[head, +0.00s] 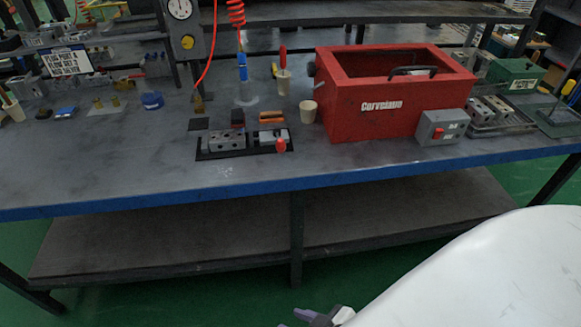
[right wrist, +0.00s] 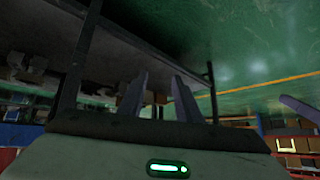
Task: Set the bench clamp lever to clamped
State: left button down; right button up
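The bench clamp (head: 240,140) sits on a dark base plate near the front edge of the workbench. Its lever appears to end in a red knob (head: 281,145) at the clamp's front right; the lever's exact angle is too small to tell. My right gripper (head: 318,316) is at the bottom of the head view, below and well in front of the bench, away from the lever. In the right wrist view its two fingers (right wrist: 160,76) stand apart with nothing visible between them. My left gripper is not in view.
A red box (head: 345,110) stands right of the clamp, with a grey switch box (head: 443,127) before it. A red coiled hose (head: 236,14) hangs above. The blue front edge (head: 130,206) and a lower shelf (head: 200,235) face me.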

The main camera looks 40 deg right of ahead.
aim_at(281, 143)
jog(key=z, duration=1.4)
jog(key=i, duration=0.1)
jog(key=u, duration=0.55)
